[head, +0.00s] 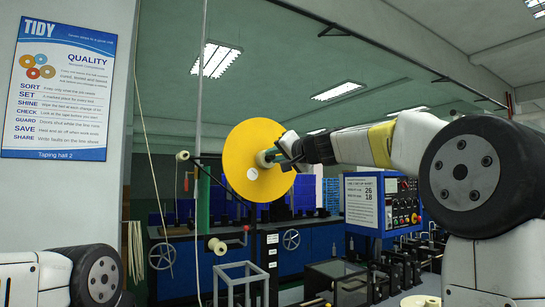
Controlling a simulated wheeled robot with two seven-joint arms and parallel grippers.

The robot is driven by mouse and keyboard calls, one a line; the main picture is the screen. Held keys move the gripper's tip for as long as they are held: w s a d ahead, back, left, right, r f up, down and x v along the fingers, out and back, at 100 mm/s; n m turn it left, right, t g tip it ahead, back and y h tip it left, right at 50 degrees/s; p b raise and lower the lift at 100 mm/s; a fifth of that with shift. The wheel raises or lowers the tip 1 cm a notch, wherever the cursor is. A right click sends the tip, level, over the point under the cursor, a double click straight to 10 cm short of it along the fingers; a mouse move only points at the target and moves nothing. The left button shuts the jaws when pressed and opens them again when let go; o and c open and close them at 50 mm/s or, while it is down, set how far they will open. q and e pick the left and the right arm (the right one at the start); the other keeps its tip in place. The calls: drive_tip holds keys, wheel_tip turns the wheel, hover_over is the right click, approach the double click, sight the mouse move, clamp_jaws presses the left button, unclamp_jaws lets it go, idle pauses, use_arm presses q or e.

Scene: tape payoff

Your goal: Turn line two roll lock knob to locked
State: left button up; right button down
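A large yellow roll (240,152) hangs upright in the middle of the head view, with a pale label on its face. My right gripper (279,152) reaches in from the right and is at this part, close in front of the roll. The dark fingers overlap the hub, so their gap and the knob's turn position cannot be made out. My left gripper is out of view; only part of my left arm shows at the lower left.
Blue machines with handwheels (291,239) stand behind the roll. A control panel (402,202) with buttons and a white sign (361,202) are at the right. A grey frame (241,283) stands below. A poster (58,90) hangs on the left wall.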

drive_tip(key=shift+m, duration=0.3)
drive_tip(key=m, duration=1.7)
idle(0.3)
drive_tip(key=shift+m, duration=0.4)
drive_tip(key=c, duration=1.3)
unclamp_jaws()
drive_tip(key=v, duration=0.7)
drive_tip(key=shift+s, duration=0.4)
